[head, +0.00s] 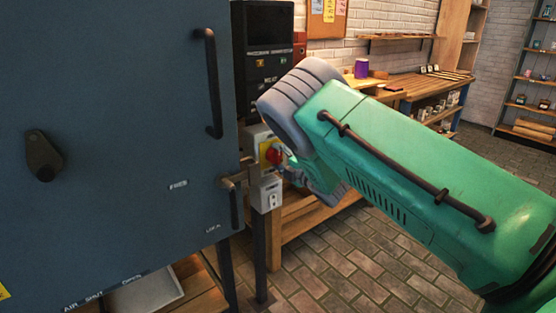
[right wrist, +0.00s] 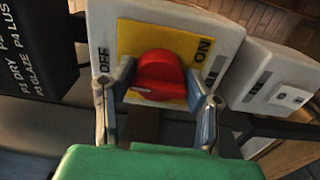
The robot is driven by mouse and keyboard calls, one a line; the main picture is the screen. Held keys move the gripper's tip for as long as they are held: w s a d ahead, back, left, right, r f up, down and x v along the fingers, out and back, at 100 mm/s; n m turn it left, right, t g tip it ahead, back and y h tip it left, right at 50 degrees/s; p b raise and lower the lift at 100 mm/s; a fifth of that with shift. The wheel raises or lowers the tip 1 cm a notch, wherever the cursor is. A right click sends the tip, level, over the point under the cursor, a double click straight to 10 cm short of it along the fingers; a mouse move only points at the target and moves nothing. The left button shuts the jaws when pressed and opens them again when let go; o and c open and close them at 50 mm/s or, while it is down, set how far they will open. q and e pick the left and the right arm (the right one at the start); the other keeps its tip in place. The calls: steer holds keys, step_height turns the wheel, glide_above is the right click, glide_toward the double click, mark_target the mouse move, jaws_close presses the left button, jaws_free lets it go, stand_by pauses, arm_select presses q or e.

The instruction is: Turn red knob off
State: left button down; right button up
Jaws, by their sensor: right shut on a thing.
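The red knob (head: 274,154) sits on a yellow plate on a grey switch box (head: 262,138) beside the large dark blue cabinet in the head view. In the right wrist view the red knob (right wrist: 159,75) lies between my fingers, on the yellow plate (right wrist: 178,38) with OFF printed at its left and ON at its right. My right gripper (right wrist: 160,88) is shut on the knob, one finger at each side. In the head view my green right arm partly hides the gripper (head: 285,165). My left gripper is not in view.
The dark blue cabinet (head: 110,120) with black handles fills the left. A grey socket box (head: 267,193) sits just below the switch box. A wooden workbench (head: 425,85) stands behind at the right. Brick floor (head: 370,262) is open at the lower middle.

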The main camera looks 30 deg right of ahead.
steer(key=shift+s+a+f, duration=0.1)
steer(key=shift+s+f, duration=0.05)
steer(key=shift+f, duration=0.3)
steer(key=o, duration=1.1)
steer(key=shift+o, duration=0.2)
steer(key=shift+r, duration=0.15)
steer(key=s+d, duration=0.1)
steer(key=s, duration=1)
steer(key=shift+s, duration=0.35)
